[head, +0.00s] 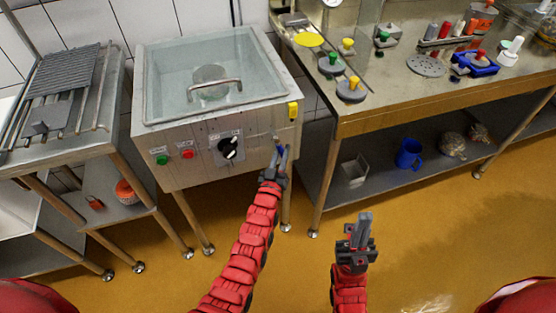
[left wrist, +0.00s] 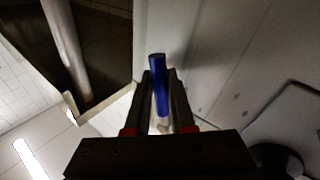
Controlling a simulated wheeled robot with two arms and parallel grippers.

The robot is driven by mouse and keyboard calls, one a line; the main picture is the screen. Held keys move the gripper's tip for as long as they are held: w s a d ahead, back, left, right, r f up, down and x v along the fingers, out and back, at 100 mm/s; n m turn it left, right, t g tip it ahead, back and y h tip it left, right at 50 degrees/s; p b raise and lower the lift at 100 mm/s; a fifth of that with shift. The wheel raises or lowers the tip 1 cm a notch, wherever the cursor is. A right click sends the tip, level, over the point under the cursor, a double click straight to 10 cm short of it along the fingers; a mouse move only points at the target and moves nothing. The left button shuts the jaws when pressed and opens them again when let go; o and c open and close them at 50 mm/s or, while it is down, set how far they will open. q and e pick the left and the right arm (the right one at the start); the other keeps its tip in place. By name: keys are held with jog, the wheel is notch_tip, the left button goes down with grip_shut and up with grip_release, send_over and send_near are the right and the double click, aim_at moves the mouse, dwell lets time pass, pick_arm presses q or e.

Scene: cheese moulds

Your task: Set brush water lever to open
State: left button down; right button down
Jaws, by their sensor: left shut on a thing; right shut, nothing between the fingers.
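The brush water lever shows as a blue handle (left wrist: 158,85) in the left wrist view, between the fingers of my left gripper. My left gripper (left wrist: 160,100) is shut on it, with the blue end standing out past the fingers. In the head view my left gripper (head: 280,155) is at the lower right of the washing unit's front panel (head: 200,155), where the lever is largely hidden by the fingers. My right gripper (head: 362,228) is shut and empty, in the air over the floor. I cannot tell the lever's exact setting.
A steel bench (head: 400,95) with moulds and tools stands right. A rack with grates (head: 60,80) stands left.

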pick_arm(q)
jog(key=d+r+n+t+y+b, duration=0.1)
jog(key=n+y+b, duration=0.1)
jog(key=n+b, duration=0.2)
jog(key=w+d+r+n+t+y+b, duration=0.1)
jog(key=n+t+y+b, duration=0.1)
jog(key=n+b, duration=0.3)
jog(key=d+r+n+t+y+b, duration=0.1)
jog(key=d+n+t+y+b, duration=0.1)
jog(key=n+b, duration=0.3)
jog(key=shift+w+r+y+b, duration=0.25)
jog(key=shift+r+y+b, duration=0.05)
jog(key=shift+y+b, duration=0.1)
jog(key=shift+d+r+n+y+b, duration=0.1)
jog(key=shift+r+n+y+b, duration=0.3)
jog(key=shift+n+y+b, duration=0.5)
jog(key=shift+d+r+n+y+b, duration=0.1)
jog(key=shift+r+n+y+b, duration=0.35)
jog(key=shift+n, duration=0.75)
jog(key=shift+y, duration=0.45)
jog(key=c, duration=1.1)
grip_release()
jog(key=shift+o, duration=0.2)
jog(key=shift+h, duration=0.3)
jog(key=shift+f, duration=0.15)
